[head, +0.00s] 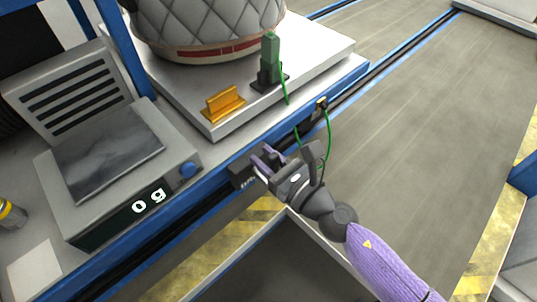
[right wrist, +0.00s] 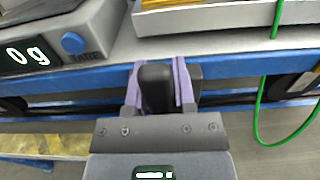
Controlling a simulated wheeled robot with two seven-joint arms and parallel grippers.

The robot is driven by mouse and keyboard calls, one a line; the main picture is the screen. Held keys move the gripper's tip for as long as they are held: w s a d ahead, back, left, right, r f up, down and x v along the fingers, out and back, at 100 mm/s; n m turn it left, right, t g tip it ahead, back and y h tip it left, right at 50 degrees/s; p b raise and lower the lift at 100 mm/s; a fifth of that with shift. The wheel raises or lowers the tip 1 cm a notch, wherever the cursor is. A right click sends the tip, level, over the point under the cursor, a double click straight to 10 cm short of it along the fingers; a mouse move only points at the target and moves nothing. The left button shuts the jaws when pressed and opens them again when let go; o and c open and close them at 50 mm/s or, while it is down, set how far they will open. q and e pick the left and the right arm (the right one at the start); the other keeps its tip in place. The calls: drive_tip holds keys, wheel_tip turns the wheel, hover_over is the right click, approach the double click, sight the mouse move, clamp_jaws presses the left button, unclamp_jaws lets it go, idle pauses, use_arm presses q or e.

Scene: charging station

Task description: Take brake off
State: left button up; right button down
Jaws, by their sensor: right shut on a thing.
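My right gripper (head: 265,160) is at the blue rail edge of the work surface, in the middle of the head view. Its purple fingers (right wrist: 160,85) are shut on a black block, which I take for the brake (right wrist: 156,90), in the right wrist view. A dark part beside the fingers (head: 243,177) shows at the rail in the head view; the gripper partly hides this spot. I cannot tell whether the brake is still attached to the rail. My left gripper is not in view.
A scale (head: 85,200) reading 0 g stands at left. A white platform (head: 325,58) carries a yellow block (head: 223,103), a green-handled black device (head: 270,62) and a quilted round object (head: 205,25). A green cable (head: 329,135) hangs close to my right gripper. Open floor lies at right.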

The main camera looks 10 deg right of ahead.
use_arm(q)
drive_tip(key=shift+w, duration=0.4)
use_arm(e)
drive_tip(key=c, duration=0.8)
unclamp_jaws()
drive_tip(key=o, duration=0.4)
drive_tip(key=shift+c, duration=0.2)
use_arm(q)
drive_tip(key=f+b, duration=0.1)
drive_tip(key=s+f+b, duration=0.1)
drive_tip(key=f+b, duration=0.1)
use_arm(e)
drive_tip(key=v, duration=1)
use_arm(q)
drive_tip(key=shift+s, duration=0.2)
use_arm(e)
drive_tip(key=shift+a, duration=0.1)
